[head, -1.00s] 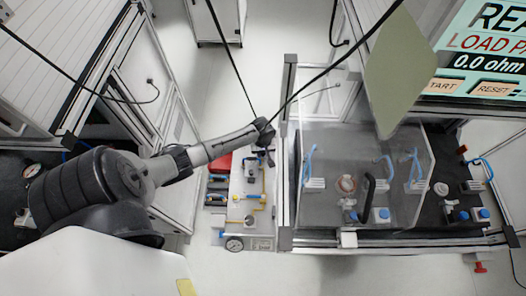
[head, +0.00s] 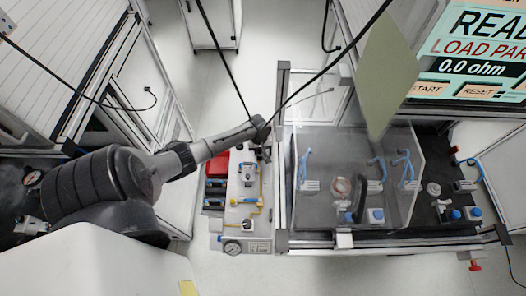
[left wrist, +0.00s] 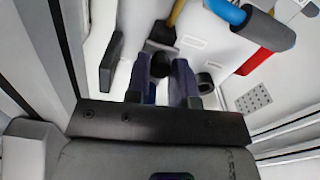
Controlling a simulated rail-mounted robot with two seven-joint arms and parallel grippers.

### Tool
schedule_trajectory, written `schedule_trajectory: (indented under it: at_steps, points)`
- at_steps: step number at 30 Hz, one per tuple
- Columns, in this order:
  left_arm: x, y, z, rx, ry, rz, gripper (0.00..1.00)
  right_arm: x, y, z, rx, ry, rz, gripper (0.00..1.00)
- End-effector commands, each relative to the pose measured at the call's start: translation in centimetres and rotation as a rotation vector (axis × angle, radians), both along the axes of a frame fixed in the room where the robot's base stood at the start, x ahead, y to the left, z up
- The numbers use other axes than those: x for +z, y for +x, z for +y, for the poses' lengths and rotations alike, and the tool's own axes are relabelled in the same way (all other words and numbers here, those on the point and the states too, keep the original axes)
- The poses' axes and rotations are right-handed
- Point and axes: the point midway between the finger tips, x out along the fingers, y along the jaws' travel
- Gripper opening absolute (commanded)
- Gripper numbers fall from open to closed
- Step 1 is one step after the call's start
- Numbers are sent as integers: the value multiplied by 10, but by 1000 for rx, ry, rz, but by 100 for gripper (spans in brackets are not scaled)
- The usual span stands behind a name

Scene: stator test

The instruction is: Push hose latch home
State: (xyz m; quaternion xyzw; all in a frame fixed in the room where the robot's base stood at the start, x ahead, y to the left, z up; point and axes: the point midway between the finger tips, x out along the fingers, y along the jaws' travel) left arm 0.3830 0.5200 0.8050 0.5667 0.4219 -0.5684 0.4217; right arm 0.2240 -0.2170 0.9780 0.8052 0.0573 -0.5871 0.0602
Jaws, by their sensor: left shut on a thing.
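My left gripper (head: 264,152) is low at the top end of a white panel (head: 237,222) that carries yellow hose (head: 249,210) and fittings. In the left wrist view its two dark fingers (left wrist: 162,82) are close together around a small dark part (left wrist: 160,66). I cannot tell if this part is the hose latch. The end of a yellow hose (left wrist: 176,12) meets a dark fitting (left wrist: 161,34) just beyond the fingers. My right gripper is not in view.
A red bin (head: 217,163) stands left of the panel. A clear enclosure (head: 330,205) on a framed bench stands to the right. Black cables hang across the head view.

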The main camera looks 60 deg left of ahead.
Motion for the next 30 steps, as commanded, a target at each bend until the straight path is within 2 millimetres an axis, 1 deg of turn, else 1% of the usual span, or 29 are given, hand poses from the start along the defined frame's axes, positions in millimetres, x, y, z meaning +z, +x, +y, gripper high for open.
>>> schedule_trajectory:
  at_steps: [2, 3, 6, 13, 17, 20, 30]
  points:
    - [-1, 0, 0, 2, 2, -2, 0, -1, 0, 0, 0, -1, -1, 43]
    - [-1, 0, 0, 2, 2, -2, 25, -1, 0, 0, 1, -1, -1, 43]
    - [-1, 0, 0, 2, 2, -2, 34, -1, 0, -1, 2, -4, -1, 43]
    - [0, 0, 0, 2, 1, -1, 34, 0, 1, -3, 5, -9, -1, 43]
    - [10, 1, 0, 1, 1, -2, 34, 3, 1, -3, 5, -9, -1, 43]
    - [25, 1, 0, 1, 2, -4, 34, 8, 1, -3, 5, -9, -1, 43]
    - [91, 0, 1, 0, 2, -4, 34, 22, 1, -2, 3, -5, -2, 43]
